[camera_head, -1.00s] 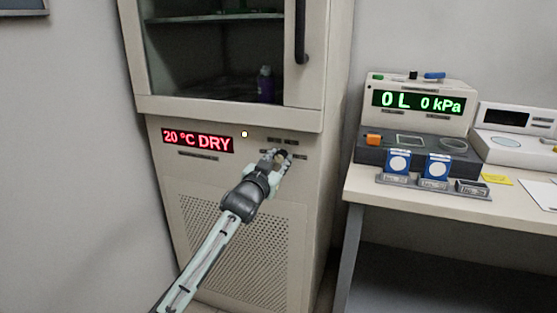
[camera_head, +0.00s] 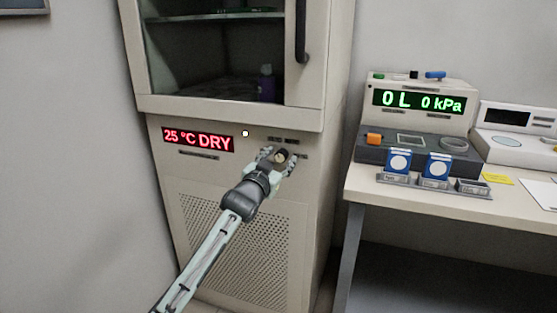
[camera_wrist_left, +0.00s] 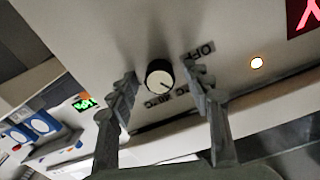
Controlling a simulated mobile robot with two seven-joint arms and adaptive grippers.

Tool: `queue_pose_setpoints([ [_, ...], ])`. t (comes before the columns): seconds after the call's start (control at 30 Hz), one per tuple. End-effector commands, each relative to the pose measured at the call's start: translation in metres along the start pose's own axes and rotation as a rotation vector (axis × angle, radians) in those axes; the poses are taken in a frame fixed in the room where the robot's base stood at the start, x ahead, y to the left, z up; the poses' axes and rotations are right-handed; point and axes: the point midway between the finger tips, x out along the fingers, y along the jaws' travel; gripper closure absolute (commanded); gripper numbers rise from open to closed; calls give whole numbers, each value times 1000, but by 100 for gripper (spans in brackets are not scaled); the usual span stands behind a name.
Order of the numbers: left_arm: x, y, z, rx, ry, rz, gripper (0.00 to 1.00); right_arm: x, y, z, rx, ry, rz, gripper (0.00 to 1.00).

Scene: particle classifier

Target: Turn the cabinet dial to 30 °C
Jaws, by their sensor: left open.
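The cabinet (camera_head: 235,115) is beige, and its red display (camera_head: 198,140) reads 25 °C DRY. The dial (camera_head: 281,155) sits on the front panel right of the display; in the left wrist view the dial (camera_wrist_left: 159,76) is a round knob with a black rim, a pale face and a dark pointer line. Labels beside it include OFF and 30 °C. My left gripper (camera_head: 278,157) is open in front of the dial. In the left wrist view its fingers (camera_wrist_left: 165,92) stand apart on either side of the dial, with gaps visible. My right gripper is not in view.
A small pale lamp (camera_head: 245,133) glows beside the display. A glass door with a black handle (camera_head: 301,32) is above, with a purple bottle (camera_head: 266,84) behind it. A white table (camera_head: 400,201) with instruments and blue-marked boxes stands at the right.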

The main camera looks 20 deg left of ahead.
Motion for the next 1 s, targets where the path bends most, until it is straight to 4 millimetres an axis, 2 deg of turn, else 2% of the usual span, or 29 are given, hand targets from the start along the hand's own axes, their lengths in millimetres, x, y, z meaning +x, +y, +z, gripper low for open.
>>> queue_pose_setpoints([
  [0.17, -12, 0, 1, 0, 1, 0, 50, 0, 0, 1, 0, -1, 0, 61],
  [0.5, -82, 0, 1, 0, -1, 1, 50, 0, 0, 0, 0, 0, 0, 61],
  [0.63, -103, 0, 1, 1, -1, 0, 50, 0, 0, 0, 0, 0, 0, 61],
  [0.8, -118, 0, 0, 1, 0, 0, 50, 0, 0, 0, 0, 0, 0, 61],
  [1.0, -120, 0, 0, 1, 0, 0, 50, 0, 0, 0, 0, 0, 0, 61],
])
